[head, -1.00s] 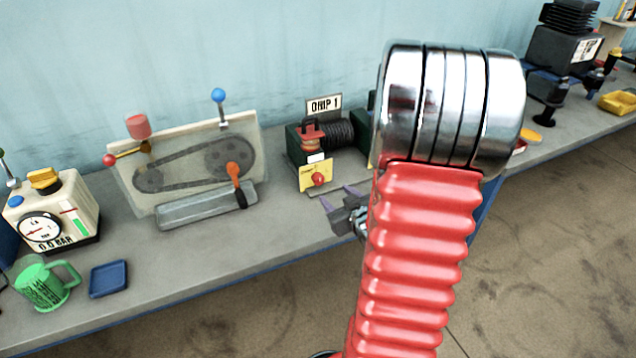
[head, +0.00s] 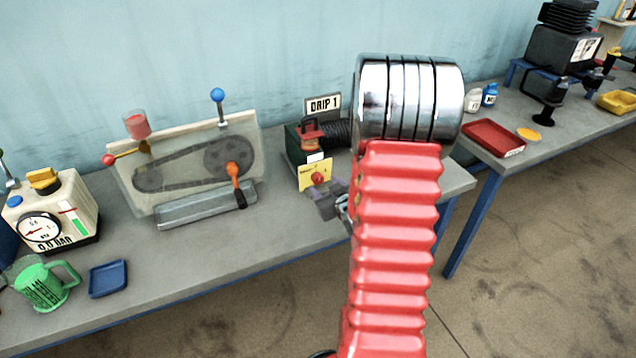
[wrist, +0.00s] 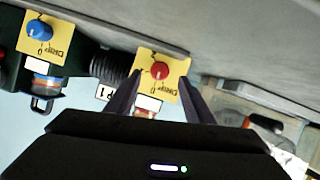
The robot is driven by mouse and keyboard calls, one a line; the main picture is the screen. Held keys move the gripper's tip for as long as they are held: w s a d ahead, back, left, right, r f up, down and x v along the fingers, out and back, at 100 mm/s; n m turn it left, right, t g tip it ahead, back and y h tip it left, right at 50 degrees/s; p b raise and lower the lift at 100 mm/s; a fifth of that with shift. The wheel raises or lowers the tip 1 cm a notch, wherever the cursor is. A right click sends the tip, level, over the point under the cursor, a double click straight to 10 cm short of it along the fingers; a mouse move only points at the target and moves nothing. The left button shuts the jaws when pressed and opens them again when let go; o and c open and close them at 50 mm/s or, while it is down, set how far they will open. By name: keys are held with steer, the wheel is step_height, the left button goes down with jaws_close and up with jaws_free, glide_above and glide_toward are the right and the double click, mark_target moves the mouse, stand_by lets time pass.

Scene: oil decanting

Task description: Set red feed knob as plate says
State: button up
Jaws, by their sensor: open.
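The red feed knob (head: 317,178) sits on a yellow plate (head: 309,172) on the front of the dark green pump unit (head: 293,146). A sign reading "DRIP 1" (head: 323,104) stands behind it. In the wrist view the red knob (wrist: 159,70) appears upside down between and just beyond the fingertips of my open gripper (wrist: 155,80). The fingers flank the yellow plate and I cannot see them touching the knob. In the head view my gripper (head: 328,204) is just below and right of the knob, partly hidden by my arm.
A blue knob (wrist: 39,30) on another yellow plate is at the left of the wrist view. A belt-drive board (head: 190,165) with an orange-handled lever stands left of the pump. A red tray (head: 494,138) sits on the right bench.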

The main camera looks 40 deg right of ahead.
mark_target(318, 181)
steer(key=shift+x, duration=2.6)
steer(key=shift+c, duration=0.5)
steer(key=c, duration=0.9)
steer(key=shift+a, duration=0.15)
steer(key=shift+c, duration=0.2)
